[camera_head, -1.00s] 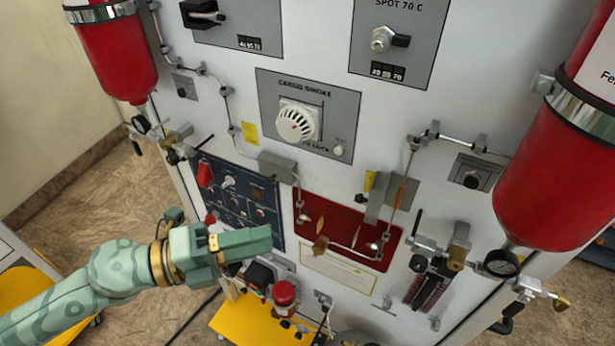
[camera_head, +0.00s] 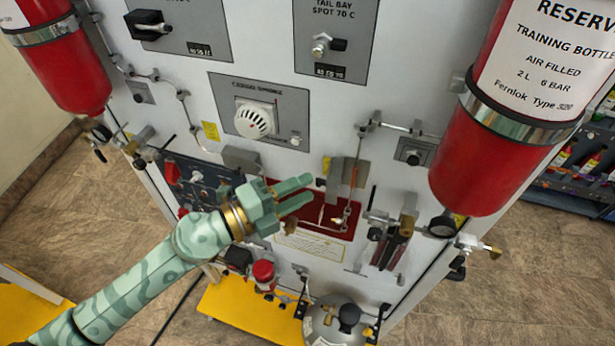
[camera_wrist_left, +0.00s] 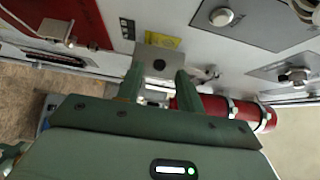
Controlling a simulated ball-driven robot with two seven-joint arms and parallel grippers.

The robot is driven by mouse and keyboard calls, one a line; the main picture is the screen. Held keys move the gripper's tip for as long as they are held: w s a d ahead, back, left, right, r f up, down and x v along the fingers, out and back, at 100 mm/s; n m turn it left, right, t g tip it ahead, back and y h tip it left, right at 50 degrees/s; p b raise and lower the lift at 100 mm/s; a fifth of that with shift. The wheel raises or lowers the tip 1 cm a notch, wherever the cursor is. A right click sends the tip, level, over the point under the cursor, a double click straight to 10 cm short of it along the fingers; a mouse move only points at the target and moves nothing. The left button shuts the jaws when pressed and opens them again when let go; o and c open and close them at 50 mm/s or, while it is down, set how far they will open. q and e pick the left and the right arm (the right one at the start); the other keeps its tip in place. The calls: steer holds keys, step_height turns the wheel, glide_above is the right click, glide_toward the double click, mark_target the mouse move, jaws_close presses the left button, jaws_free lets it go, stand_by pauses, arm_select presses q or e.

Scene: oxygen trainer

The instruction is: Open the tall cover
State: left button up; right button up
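The tall cover, a narrow grey upright plate (camera_head: 347,181), stands at the right part of the red panel (camera_head: 275,190), beside a small yellow label. It looks shut, though I cannot be sure. My left gripper (camera_head: 304,192) is open and empty, its fingers pointing right toward the cover, in front of the red panel. In the left wrist view the grey cover (camera_wrist_left: 158,62) shows beyond and between the two spread fingers (camera_wrist_left: 159,85). Contact does not show; the cover looks a little ahead of the fingertips. My right gripper is in neither view.
A wider grey cover (camera_head: 241,158) sits left of the tall one. Thin pipes and fittings surround the red panel. A red reserve bottle (camera_head: 465,165) hangs at the right, with a gauge (camera_head: 443,226) below. A cargo smoke detector (camera_head: 254,120) is above.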

arm_select(q)
steer(key=shift+x, duration=1)
jaws_close()
steer(key=m+g+b, duration=0.1)
steer(key=b, duration=0.1)
steer(key=w+m+g+h+b, duration=0.1)
steer(key=g+b, duration=0.1)
steer(key=a+m+g+h+b, duration=0.1)
steer(key=b, duration=0.1)
steer(key=shift+w+f+g+b, duration=0.15)
steer(key=shift+w+g+b, duration=0.15)
steer(key=shift+w, duration=0.1)
jaws_free()
